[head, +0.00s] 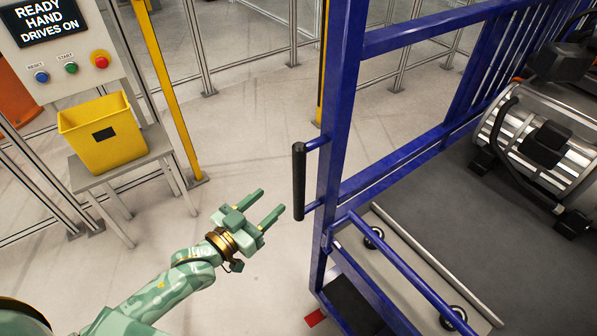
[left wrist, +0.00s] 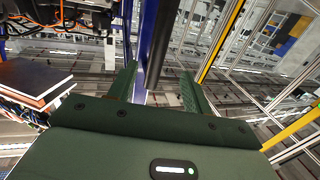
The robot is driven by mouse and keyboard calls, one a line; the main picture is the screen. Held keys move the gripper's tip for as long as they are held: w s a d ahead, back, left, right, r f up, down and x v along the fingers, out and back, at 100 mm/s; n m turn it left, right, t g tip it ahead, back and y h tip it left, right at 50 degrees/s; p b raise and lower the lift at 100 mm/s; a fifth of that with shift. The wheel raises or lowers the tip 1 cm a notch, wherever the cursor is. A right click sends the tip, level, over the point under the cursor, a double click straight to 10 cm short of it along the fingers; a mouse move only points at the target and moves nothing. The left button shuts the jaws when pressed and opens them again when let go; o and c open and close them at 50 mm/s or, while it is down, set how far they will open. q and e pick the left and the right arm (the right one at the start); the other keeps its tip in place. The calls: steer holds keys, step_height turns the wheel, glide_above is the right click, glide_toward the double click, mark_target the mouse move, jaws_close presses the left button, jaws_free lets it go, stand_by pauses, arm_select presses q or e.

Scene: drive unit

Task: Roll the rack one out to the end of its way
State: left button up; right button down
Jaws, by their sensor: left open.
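The rack is a blue steel frame (head: 343,120) on the right of the head view, with a black upright handle (head: 298,180) on its near left post. My left gripper (head: 269,209) is open, just left of and below the handle, with its two fingers pointing towards it. In the left wrist view the black handle (left wrist: 161,45) shows between the two open fingers of my left gripper (left wrist: 163,85), towards their far ends. I cannot tell whether it touches them. My right gripper is not in view.
A silver motor-like drive unit (head: 545,140) sits on the grey deck at the right. A yellow bin (head: 103,133) stands on a small table (head: 150,142) at the left, below a button panel (head: 66,60). A yellow post (head: 168,90) stands behind. The floor between table and rack is clear.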

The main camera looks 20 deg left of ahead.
mark_target(295, 179)
arm_select(q)
steer(key=x, duration=1.2)
steer(key=shift+s+d, duration=0.1)
steer(key=shift+c, duration=0.3)
jaws_close()
stand_by(0.6)
